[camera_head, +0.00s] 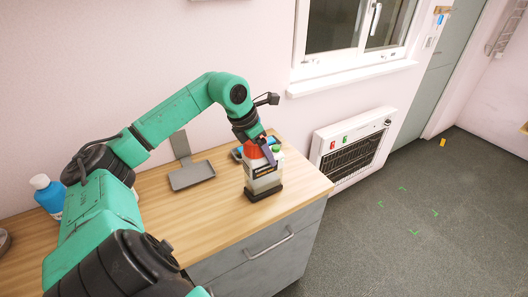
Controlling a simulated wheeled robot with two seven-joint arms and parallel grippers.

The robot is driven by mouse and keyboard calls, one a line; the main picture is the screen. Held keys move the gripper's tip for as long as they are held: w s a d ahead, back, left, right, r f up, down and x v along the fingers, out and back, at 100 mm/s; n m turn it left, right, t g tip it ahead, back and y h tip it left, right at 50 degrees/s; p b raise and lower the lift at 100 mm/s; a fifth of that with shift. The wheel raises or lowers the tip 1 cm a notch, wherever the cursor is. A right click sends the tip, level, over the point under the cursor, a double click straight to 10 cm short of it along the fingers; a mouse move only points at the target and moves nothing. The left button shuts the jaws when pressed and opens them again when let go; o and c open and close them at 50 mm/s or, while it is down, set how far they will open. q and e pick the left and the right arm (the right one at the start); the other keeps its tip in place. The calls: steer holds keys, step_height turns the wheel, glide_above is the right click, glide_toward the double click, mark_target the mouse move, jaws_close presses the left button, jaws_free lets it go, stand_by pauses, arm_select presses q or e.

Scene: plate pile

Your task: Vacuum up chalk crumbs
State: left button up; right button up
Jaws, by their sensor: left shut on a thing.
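A handheld vacuum (263,174) with a pale body, an orange upper part and a dark base stands upright at the right end of the wooden counter (219,212). My left gripper (267,151) reaches down from above and is shut on the upper part of the vacuum. The fingers partly cover its top. The base looks to be on or very close to the counter; I cannot tell whether it is lifted. I cannot make out chalk crumbs on the counter. My right gripper is not in view.
A grey dustpan (191,176) lies left of the vacuum. A blue object (237,153) is partly hidden behind it. A blue bottle (48,197) stands far left. A wall heater (352,150) is beyond the counter. The floor (400,245) is open, with green corner marks and a small yellow object (443,143).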

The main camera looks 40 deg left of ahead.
arm_select(q)
steer(key=shift+w+d+r+p, duration=0.1)
steer(key=shift+w+r+p, duration=0.2)
steer(key=shift+r, duration=0.25)
steer(key=shift+w+r+p, duration=0.25)
steer(key=shift+r, duration=0.3)
steer(key=p+v, duration=0.1)
steer(key=v, duration=0.1)
steer(key=shift+s+r, duration=0.15)
steer(key=shift+r, duration=0.1)
steer(key=shift+r+p, duration=0.4)
steer(key=shift+p, duration=0.1)
steer(key=shift+w+r+p, duration=0.25)
steer(key=shift+r+p, duration=0.4)
steer(key=shift+r, duration=0.35)
steer(key=shift+s+r, duration=0.15)
steer(key=shift+r, duration=0.2)
steer(key=shift+f, duration=0.1)
